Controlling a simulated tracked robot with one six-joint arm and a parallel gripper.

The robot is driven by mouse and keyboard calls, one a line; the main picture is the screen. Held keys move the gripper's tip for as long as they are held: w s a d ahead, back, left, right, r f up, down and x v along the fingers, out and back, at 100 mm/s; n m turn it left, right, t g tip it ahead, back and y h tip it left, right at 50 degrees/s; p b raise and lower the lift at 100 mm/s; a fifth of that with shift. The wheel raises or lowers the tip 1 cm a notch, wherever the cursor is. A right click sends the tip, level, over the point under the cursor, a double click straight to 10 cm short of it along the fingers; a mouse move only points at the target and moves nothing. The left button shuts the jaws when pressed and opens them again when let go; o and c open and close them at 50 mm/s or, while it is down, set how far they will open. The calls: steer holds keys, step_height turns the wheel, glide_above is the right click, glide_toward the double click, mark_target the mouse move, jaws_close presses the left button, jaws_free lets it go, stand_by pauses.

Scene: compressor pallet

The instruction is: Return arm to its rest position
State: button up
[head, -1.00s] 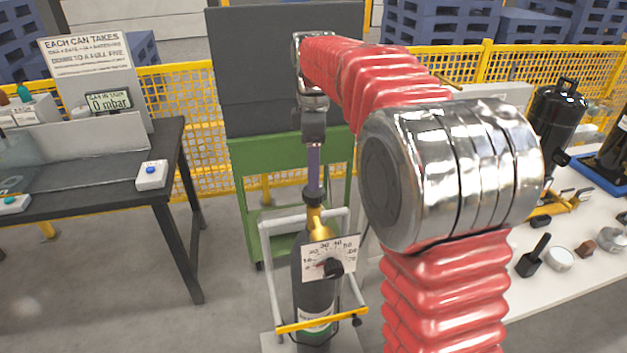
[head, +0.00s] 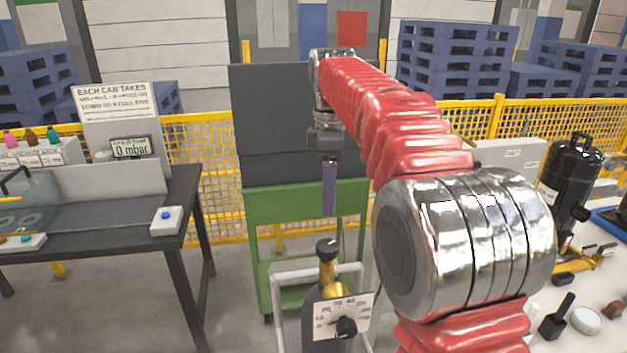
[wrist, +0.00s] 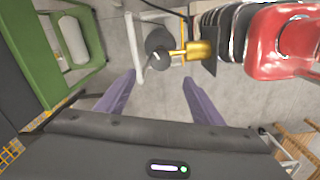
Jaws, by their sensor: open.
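My gripper (head: 329,212) hangs from my red-sleeved arm with its purple fingers pointing down, above the gas cylinder and apart from it. In the wrist view the two fingers (wrist: 159,78) are spread with nothing between them. The cylinder has a black knob (head: 327,246) on a brass valve (head: 326,272), and a gauge dial (head: 343,316) in front. The brass valve also shows in the wrist view (wrist: 198,49), beyond the fingertips. The cylinder's lower body is cut off by the head view's bottom edge.
A green cart (head: 262,208) with a dark panel stands behind the gripper. A dark bench (head: 192,190) with a 0 mbar display (head: 131,147) is at left. A white table with a black tank (head: 572,180) and small parts is at right. A yellow fence (head: 215,150) runs behind.

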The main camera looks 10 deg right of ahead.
steer(key=s+f+m, duration=0.1)
steer(key=f+m, duration=0.3)
steer(key=m, duration=0.1)
steer(key=s+f+m+t, duration=0.1)
steer(key=f+m, duration=0.1)
steer(key=m, duration=0.1)
steer(key=shift+s+f, duration=0.35)
steer(key=shift+f, duration=0.05)
steer(key=s+f+m+t, duration=0.2)
steer(key=s+m, duration=0.1)
steer(key=s, duration=1)
steer(key=s+f+m+t, duration=0.2)
steer(key=s+m, duration=0.2)
steer(key=s, duration=0.9)
steer(key=shift+a+f+t, duration=0.2)
steer(key=shift+f+t, duration=0.05)
steer(key=shift+t, duration=0.05)
